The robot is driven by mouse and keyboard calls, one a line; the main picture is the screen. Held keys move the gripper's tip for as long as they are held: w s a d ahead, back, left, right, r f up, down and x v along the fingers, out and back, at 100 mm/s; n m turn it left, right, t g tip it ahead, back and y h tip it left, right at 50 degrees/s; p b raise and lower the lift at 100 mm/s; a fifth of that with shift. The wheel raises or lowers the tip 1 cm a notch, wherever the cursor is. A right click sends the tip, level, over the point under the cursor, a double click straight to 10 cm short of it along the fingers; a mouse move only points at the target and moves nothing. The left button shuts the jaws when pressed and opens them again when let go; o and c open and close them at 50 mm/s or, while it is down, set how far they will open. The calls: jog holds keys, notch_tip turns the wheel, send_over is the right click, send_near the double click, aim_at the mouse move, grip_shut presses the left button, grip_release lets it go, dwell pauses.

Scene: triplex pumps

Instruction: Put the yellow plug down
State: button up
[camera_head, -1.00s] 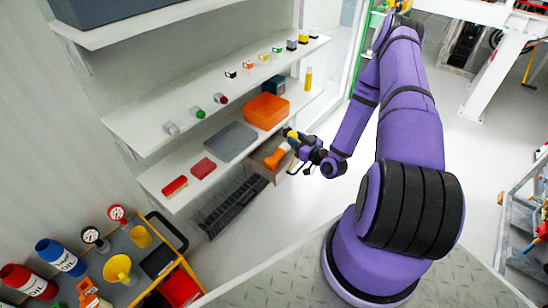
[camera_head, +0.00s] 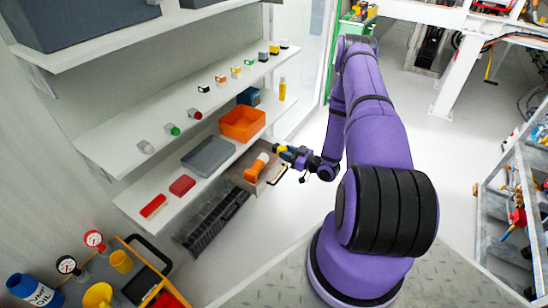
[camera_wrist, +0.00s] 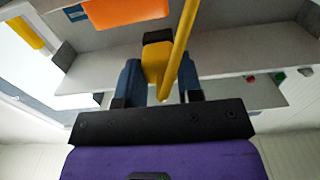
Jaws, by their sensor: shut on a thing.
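My gripper (camera_head: 283,150) is in front of the lower shelf, to the right of and below the orange bin in the head view. In the wrist view my gripper (camera_wrist: 158,88) has its two blue fingers closed on the yellow plug (camera_wrist: 156,56), a yellow block with a dark end. A thin yellow bar (camera_wrist: 181,42) crosses in front of it; I cannot tell whether it belongs to the plug. In the head view the yellow plug (camera_head: 278,148) is small at the fingertips. It is held in the air, clear of the shelf boards.
Small coloured blocks line the upper shelf (camera_head: 160,116). An open box (camera_head: 240,178) with an orange-and-white item sits below.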

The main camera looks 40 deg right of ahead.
aim_at(277, 151)
jog(key=x, duration=0.4)
jog(key=shift+w+a+f, duration=0.1)
jog(key=shift+a+f, duration=0.1)
jog(key=shift+a, duration=0.25)
jog(key=shift+w+a+f, duration=0.1)
jog(key=shift+w+f, duration=0.05)
jog(key=shift+f, duration=0.75)
jog(key=shift+w+f, duration=0.15)
jog(key=shift+f, duration=0.75)
